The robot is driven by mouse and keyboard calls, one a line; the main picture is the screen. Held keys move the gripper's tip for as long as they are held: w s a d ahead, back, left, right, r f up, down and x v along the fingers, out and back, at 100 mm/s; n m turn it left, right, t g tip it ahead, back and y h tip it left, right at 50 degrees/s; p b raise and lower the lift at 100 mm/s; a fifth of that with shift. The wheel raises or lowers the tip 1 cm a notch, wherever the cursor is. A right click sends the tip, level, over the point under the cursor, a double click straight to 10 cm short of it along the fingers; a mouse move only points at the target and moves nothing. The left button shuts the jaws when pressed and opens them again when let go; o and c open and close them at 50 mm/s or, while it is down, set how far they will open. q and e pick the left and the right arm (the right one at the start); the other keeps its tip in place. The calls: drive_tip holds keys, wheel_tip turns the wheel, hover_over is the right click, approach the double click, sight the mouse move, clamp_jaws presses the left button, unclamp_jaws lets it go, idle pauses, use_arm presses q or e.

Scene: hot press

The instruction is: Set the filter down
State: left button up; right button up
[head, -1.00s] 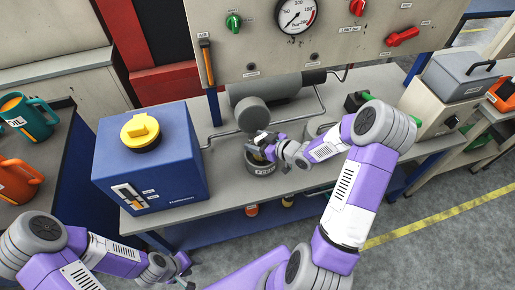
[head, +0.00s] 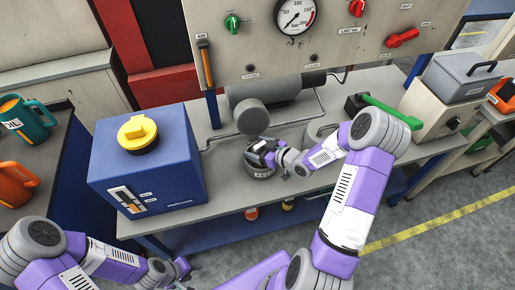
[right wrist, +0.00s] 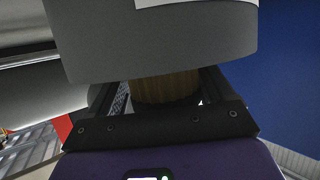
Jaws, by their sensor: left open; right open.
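In the right wrist view a tan, ribbed cylinder, which looks like the filter (right wrist: 167,88), stands between the fingers of my open right gripper (right wrist: 160,98). The grey housing (right wrist: 160,40) hides the cylinder's upper part and the gripper's body hides its lower end. I cannot tell what it rests on. My left gripper (head: 183,273) is open, low at the left, away from the bench top.
A blue box with a yellow cap (head: 138,134) stands left of the bowl. A gauge panel (head: 330,35) rises behind. A green-handled tool (head: 392,110) and a grey toolbox (head: 460,76) are to the right. Mugs (head: 25,115) stand on the left table.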

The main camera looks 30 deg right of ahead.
drive_tip(key=shift+s+a+f, duration=0.3)
drive_tip(key=shift+a+f, duration=0.05)
drive_tip(key=shift+a, duration=0.05)
drive_tip(key=shift+r, duration=0.1)
drive_tip(key=shift+r+p, duration=0.25)
drive_tip(key=shift+p, duration=0.05)
drive_tip(key=p+v, duration=0.3)
drive_tip(key=v, duration=0.9)
drive_tip(key=shift+w+d+r, duration=0.2)
drive_tip(key=shift+w+r, duration=0.05)
